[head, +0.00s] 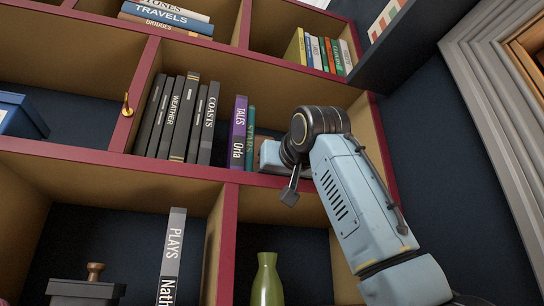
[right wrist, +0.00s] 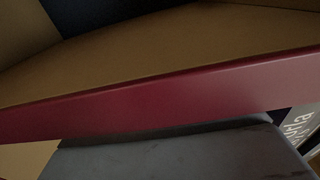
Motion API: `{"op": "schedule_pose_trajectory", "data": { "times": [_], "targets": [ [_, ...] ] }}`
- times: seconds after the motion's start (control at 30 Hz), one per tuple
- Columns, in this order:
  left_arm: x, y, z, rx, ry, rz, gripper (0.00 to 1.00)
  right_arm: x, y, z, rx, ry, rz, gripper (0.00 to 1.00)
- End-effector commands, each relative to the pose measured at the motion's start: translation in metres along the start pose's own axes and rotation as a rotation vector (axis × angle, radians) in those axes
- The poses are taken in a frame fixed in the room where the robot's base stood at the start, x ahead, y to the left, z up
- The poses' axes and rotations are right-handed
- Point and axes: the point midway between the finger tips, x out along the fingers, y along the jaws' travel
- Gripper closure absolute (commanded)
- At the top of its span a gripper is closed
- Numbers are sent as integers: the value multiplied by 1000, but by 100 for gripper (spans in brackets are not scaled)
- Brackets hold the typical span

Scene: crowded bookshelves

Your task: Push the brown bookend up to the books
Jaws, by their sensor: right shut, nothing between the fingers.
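The brown bookend (head: 259,142) shows only as a small strip in the middle compartment, just right of the teal book (head: 250,132); my right arm and hand hide most of it. A purple book marked Orla (head: 238,135) stands left of the teal one. My right gripper (head: 268,156) reaches into this compartment at the bookend's right, low by the shelf board. It is shut and empty; I cannot tell whether it touches the bookend. In the right wrist view, a grey surface fills the bottom and part of the Orla book (right wrist: 302,128) shows at the right edge. My left gripper is out of view.
The red shelf edge (head: 130,165) runs below the compartment; it crosses the right wrist view (right wrist: 150,100) too. Several dark books (head: 180,118) stand at the left of the compartment. A green vase (head: 267,280) stands in the compartment below, near my arm.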

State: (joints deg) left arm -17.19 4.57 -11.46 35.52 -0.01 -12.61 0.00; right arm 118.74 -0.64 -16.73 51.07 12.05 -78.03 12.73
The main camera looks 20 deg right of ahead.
Motion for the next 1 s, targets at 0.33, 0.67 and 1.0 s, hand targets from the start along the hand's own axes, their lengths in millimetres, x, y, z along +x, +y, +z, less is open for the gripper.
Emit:
{"op": "schedule_pose_trajectory", "data": {
  "times": [0.33,0.67,1.0],
  "targets": [
    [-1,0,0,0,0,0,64,0,-12,0,-2,1,-2,100],
    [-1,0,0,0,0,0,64,0,-22,0,-2,1,-3,100],
    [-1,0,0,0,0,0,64,0,-29,0,-1,0,-2,100]
  ]
}}
